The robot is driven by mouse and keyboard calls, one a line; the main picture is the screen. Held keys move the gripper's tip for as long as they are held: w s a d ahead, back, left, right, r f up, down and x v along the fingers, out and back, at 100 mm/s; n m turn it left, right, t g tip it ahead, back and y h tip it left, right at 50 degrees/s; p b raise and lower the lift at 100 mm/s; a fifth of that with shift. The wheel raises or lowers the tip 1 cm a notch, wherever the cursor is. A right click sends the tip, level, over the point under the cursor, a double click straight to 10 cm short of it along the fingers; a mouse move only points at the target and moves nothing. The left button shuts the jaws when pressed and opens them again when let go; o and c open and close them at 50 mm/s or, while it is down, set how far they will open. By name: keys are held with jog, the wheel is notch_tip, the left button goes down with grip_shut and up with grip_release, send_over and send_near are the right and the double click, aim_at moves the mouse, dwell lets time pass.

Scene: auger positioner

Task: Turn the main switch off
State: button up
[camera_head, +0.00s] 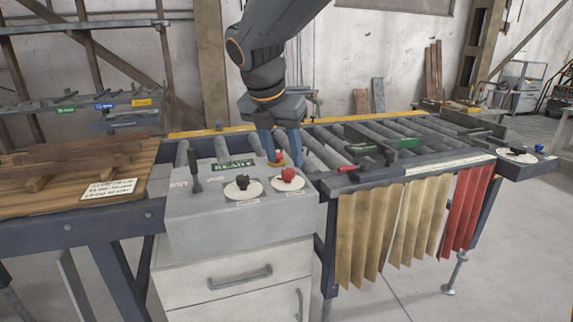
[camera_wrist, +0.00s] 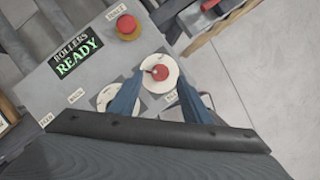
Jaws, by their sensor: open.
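A grey control box (camera_head: 195,215) carries a red knob (camera_head: 288,175) on a cream disc and a black knob (camera_head: 243,182) on another disc. Their small labels are too blurred to read, so I cannot confirm which is the main switch. My gripper (camera_head: 284,160) points down over the box's right part, open and empty. In the wrist view the red knob (camera_wrist: 160,72) appears between my blue fingertips (camera_wrist: 160,70), with no contact visible.
A red push button (camera_wrist: 127,27) on a yellow base sits near the red knob. A black lever (camera_head: 195,168) stands at the box's left, beside a green READY display (camera_head: 234,164). A roller conveyor (camera_head: 400,140) lies right, a wooden bench (camera_head: 130,155) left.

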aim_at(288, 170)
jog(key=shift+x, duration=2.1)
jog(key=shift+c, duration=0.5)
jog(key=c, duration=0.9)
